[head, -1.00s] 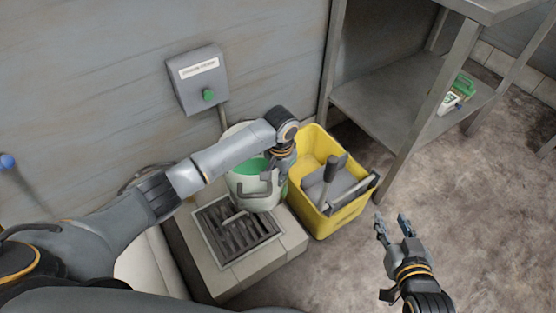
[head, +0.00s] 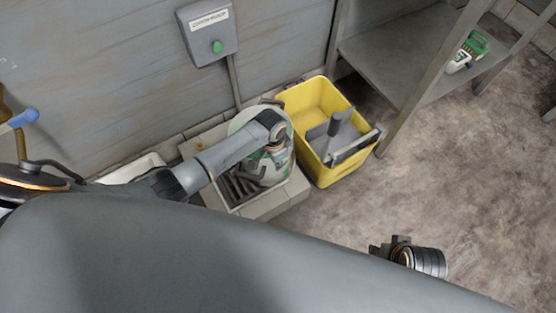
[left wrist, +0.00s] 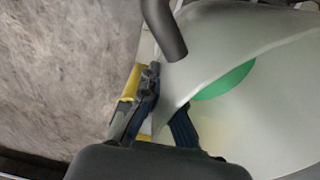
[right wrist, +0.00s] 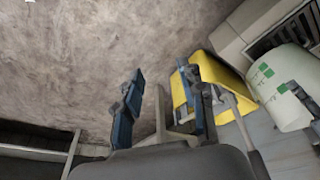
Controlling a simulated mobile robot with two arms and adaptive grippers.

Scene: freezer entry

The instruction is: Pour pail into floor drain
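The pale pail (head: 281,172), with green markings, is over the floor drain (head: 238,188) and covers much of its dark grate. My left gripper (head: 272,150) is at the pail, shut on it. In the left wrist view its fingers (left wrist: 168,110) are at the pail's edge, and the pail's pale wall (left wrist: 270,110) with a green patch fills the right side. The pail looks tilted, but the arm hides much of it, and I cannot see liquid flowing. My right gripper (right wrist: 165,105) is open and empty over the floor, well right of the drain.
A yellow mop bucket (head: 312,100) with a grey wringer stands right beside the drain curb. A metal shelf (head: 400,70) holding a green-and-white bottle (head: 465,55) is at the upper right. A grey wall box (head: 208,35) is behind.

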